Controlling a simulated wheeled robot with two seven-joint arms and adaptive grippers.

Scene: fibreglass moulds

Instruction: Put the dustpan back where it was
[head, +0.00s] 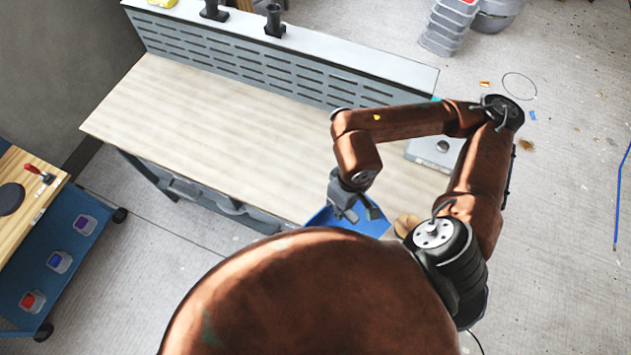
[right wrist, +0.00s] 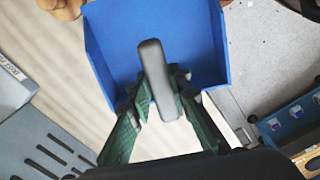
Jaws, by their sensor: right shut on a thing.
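The blue dustpan (head: 374,225) hangs from my right gripper (head: 352,205) near the front edge of the wooden workbench top (head: 210,130). In the right wrist view the dustpan (right wrist: 115,30) has a blue pan with raised sides and a dark grey handle (right wrist: 156,75). My right gripper (right wrist: 160,112) has its green fingers closed on both sides of that handle. In the head view my own body hides part of the bench front and the floor. I cannot tell whether the pan touches the bench. My left gripper is not in view.
A grey slotted panel (head: 290,68) runs along the bench's back. A flat grey device (head: 437,150) sits at the bench's right end, near a tan rounded object (head: 405,225). A blue cart (head: 60,235) stands at left. The bench's left and middle are bare.

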